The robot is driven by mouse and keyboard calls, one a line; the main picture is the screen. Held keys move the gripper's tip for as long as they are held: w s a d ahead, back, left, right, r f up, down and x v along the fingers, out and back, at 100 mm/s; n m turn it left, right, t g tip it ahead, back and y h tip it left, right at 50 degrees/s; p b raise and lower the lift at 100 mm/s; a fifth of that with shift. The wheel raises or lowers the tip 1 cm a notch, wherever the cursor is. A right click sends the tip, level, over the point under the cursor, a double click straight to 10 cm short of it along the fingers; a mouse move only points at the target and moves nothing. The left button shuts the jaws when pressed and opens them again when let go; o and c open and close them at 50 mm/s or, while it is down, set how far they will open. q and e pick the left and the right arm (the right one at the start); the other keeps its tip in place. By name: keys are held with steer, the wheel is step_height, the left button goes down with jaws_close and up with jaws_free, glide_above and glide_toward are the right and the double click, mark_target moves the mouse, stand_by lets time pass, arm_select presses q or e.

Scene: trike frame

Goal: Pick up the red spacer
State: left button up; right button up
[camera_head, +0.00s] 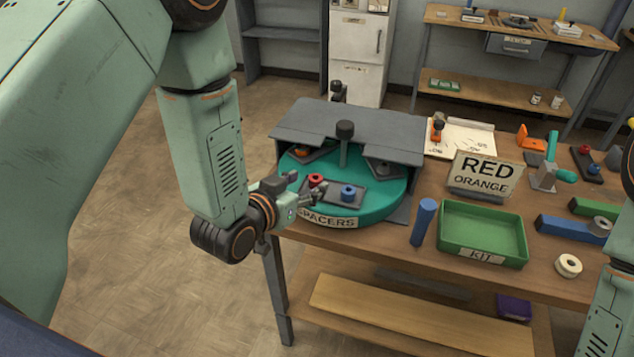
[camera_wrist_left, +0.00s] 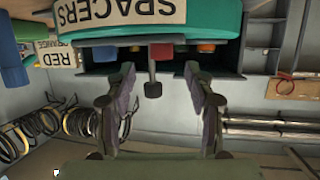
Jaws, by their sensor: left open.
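The red spacer (camera_head: 317,180) sits on a grey plate on the teal turntable labelled SPACERS (camera_head: 385,203). A blue spacer (camera_head: 348,191) stands to its right on the same plate. My left gripper (camera_head: 318,193) is open and empty, just in front of the red spacer at the turntable's near edge. In the left wrist view, which is upside down, the red spacer (camera_wrist_left: 162,51) shows beyond and between the open fingers of the left gripper (camera_wrist_left: 159,72). Whether they touch it cannot be told. My right gripper is out of view.
A dark grey cover (camera_head: 370,122) with a knobbed post (camera_head: 344,140) stands over the turntable's back. An orange piece (camera_head: 303,150) sits under it. A RED ORANGE sign (camera_head: 482,178), a green KIT tray (camera_head: 483,219) and a blue cylinder (camera_head: 423,222) stand to the right on the bench.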

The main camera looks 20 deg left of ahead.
mark_target(313, 180)
arm_select(q)
steer(key=x, duration=0.3)
steer(key=shift+a+f, duration=0.15)
steer(key=shift+f, duration=0.1)
steer(key=shift+w+f, duration=0.1)
steer(key=shift+w, duration=0.15)
steer(key=shift+w+f, duration=0.1)
steer(key=shift+w, duration=0.15)
steer(key=shift+s, duration=0.2)
steer(key=c, duration=0.4)
steer(key=shift+w, duration=0.1)
steer(key=c, duration=0.5)
